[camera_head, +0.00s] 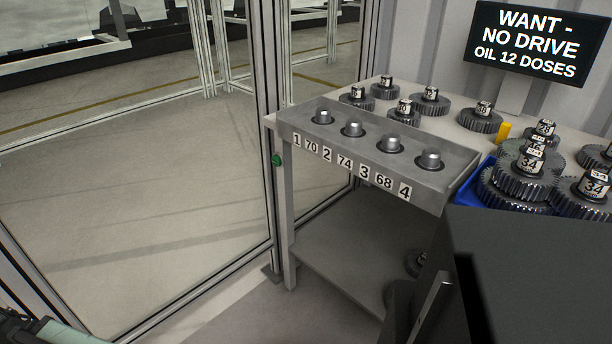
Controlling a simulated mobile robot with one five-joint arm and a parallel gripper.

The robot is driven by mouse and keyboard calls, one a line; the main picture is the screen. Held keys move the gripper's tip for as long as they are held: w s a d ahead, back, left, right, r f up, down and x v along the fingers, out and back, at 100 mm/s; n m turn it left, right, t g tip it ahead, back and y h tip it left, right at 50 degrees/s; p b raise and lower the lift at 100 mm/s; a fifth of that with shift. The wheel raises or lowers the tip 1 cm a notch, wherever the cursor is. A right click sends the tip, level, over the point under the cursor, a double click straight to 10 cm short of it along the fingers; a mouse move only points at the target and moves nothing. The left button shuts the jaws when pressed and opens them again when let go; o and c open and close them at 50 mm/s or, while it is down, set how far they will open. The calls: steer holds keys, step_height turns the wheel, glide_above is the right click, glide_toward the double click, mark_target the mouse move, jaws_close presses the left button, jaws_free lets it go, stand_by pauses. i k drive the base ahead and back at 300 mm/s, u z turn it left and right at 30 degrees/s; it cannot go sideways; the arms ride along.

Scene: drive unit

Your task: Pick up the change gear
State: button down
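Several dark toothed change gears with black numbered hubs stand on the grey table (455,128). Smaller ones are at the back left, including one gear (357,101), another (404,116) and another (430,104). Several small labels are hard to read. My gripper is not in view, so whether it is open or shut does not show.
A grey tray (450,185) at the table's front left holds several bare metal posts, with labels 1, 70, 2, 74, 3, 68, 4. A sign (538,42) reads "WANT - NO DRIVE OIL 12 DOSES". A dark box (540,260) blocks the lower right. Glazed fencing (270,150) stands left.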

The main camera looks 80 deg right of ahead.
mark_target(588, 198)
steer(key=z, duration=4.65)
steer(key=k, duration=0.25)
steer(key=u, duration=0.05)
